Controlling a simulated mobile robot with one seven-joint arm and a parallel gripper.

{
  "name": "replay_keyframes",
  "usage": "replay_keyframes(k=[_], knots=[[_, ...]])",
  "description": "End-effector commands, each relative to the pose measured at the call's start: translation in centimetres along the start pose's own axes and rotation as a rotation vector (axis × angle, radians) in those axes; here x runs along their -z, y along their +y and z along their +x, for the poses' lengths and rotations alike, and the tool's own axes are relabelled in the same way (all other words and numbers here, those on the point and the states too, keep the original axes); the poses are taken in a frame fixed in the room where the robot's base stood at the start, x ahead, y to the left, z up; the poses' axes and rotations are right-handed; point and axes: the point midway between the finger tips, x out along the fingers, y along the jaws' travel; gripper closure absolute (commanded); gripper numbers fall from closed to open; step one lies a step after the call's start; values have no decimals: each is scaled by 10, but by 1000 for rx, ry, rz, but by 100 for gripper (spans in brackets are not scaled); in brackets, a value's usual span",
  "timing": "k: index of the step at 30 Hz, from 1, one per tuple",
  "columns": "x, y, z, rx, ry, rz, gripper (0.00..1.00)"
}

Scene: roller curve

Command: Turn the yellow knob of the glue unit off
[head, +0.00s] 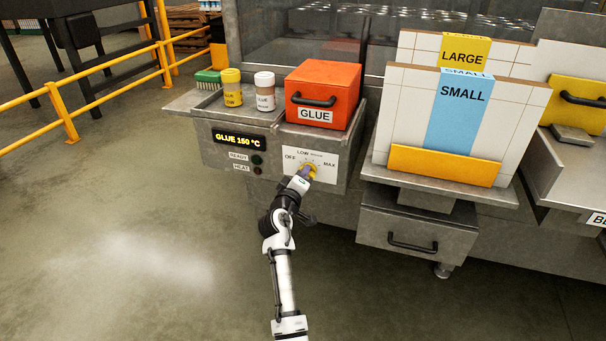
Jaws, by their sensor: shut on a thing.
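The glue unit (222,160) is a grey metal box on the machine's front. Its display (239,139) reads "GLUE 150 °C". Below it are lamps marked READY (257,159) and HEAT (257,170), both dark-looking. A white dial plate (324,160) on the right of the front reads OFF at left, LOW at top and MAX at right. The yellow knob (311,170) sits on this plate. My gripper (304,176) reaches up from below and is shut on the knob, partly hiding it. The knob's pointing direction cannot be told.
An orange GLUE box (323,92), a white glue bottle (265,92), a yellow one (232,88) and a green brush (207,79) stand on top. A drawer (408,232) and a rack of SMALL (462,112) and LARGE panels are to the right. The floor at left is clear.

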Motion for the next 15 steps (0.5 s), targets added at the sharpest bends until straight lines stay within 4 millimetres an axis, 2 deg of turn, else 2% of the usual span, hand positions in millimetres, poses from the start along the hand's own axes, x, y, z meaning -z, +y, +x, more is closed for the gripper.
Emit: replay_keyframes(k=[12,13,15], knots=[[0,0,0,-1,0,-10,100],[0,0,0,-1,0,-10,81],[0,0,0,-1,0,-9,72]])
